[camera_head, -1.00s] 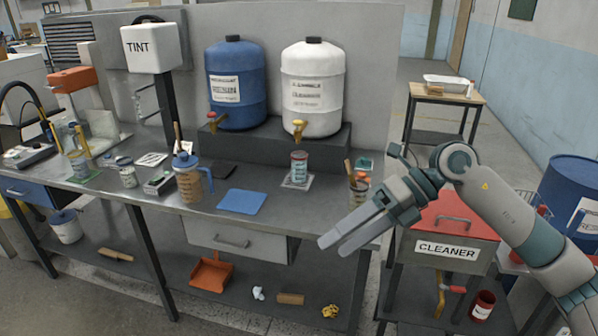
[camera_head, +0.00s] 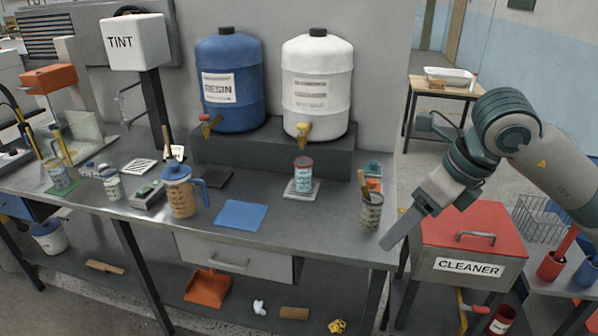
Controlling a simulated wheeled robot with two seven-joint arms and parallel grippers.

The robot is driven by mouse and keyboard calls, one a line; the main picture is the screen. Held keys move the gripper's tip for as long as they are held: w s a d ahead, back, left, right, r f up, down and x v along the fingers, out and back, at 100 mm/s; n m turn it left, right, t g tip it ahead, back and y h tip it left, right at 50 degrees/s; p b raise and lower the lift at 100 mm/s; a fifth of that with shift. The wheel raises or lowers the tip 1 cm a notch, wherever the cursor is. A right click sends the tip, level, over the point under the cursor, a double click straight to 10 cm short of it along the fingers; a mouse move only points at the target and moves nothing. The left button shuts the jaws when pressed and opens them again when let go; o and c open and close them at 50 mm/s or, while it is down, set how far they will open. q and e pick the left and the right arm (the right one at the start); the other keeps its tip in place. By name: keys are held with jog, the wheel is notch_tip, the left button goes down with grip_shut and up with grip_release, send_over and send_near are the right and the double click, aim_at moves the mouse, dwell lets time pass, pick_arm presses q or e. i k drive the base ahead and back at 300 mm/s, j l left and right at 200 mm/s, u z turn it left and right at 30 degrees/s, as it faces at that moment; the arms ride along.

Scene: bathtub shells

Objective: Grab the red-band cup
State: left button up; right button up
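A clear graduated cup with a red band round its top (camera_head: 303,170) stands upright on a small grey pad (camera_head: 301,189) on the workbench, below the white drum's yellow tap. My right gripper (camera_head: 392,240) is at the bench's right front corner, pointing down and left, apart from the cup and to its right. Its fingers overlap in this view, so their gap does not show, and I see nothing held in them. My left gripper is not in view.
A pot of brushes (camera_head: 371,211) stands between my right gripper and the cup. A blue-lidded jug (camera_head: 181,196) and a blue cloth (camera_head: 240,215) lie to the left. The blue drum (camera_head: 231,85) and white drum (camera_head: 317,85) stand behind. A red cleaner box (camera_head: 472,235) is at right.

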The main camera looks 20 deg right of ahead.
aim_at(303, 175)
jog(key=i, duration=1.55)
